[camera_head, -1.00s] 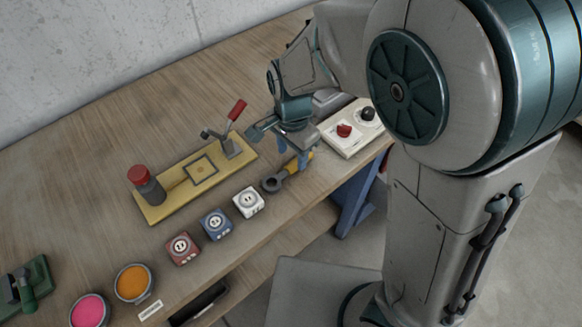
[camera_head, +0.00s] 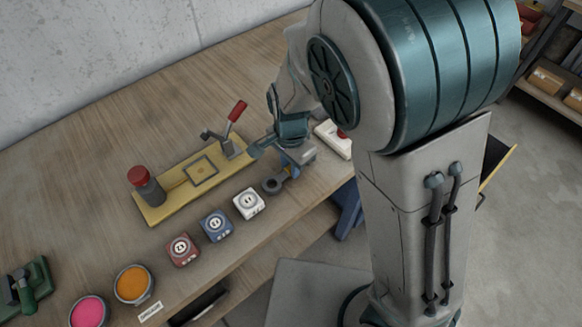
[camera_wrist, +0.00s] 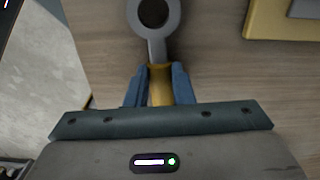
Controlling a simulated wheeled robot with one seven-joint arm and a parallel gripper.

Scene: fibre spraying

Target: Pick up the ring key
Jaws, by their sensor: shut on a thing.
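The ring key has a dark grey ring head (camera_head: 273,185) and a yellow handle (camera_wrist: 160,84). In the head view its ring lies near the table's front edge, just right of the white cube, and most of the handle is hidden by my gripper. In the wrist view the ring head (camera_wrist: 154,14) points away from my gripper. My gripper (camera_wrist: 160,82) is shut on the yellow handle, one blue finger on each side. In the head view my gripper (camera_head: 290,160) is low over the table. I cannot tell whether the key touches the tabletop.
A yellow board (camera_head: 165,207) with a red-handled clamp (camera_head: 232,120) and a red-capped cylinder (camera_head: 147,184) lies to the left. White (camera_head: 249,203), blue (camera_head: 216,224) and red (camera_head: 183,249) cubes line the front. A white control box (camera_head: 334,140) stands behind right.

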